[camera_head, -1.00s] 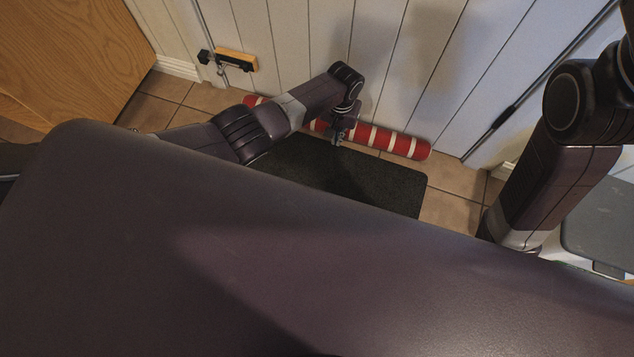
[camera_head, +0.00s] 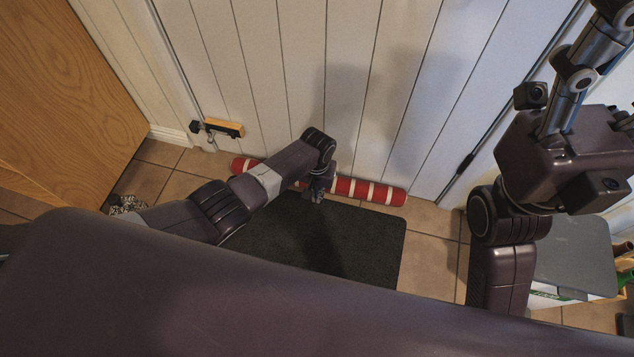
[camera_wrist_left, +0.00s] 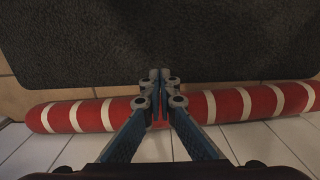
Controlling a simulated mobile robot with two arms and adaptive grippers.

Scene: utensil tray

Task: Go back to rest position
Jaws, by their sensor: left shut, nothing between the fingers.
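My left gripper (camera_head: 317,194) hangs at the end of my left arm, above the edge of the dark mat and in front of the striped roll. In the left wrist view its fingers (camera_wrist_left: 160,76) are together, with nothing between them. My right arm is raised at the right side of the head view. What looks like my right gripper (camera_head: 578,78) points up there and is partly cut off by the top edge, so its fingertips are hidden. No held object shows in either view.
A red and white striped roll (camera_head: 371,191) lies along the base of the white panelled wall (camera_head: 290,60). A dark mat (camera_head: 345,240) covers the tiles. A wooden door (camera_head: 70,90) stands left. A grey-lidded container (camera_head: 575,258) stands right, with bottles (camera_head: 625,280) beside it.

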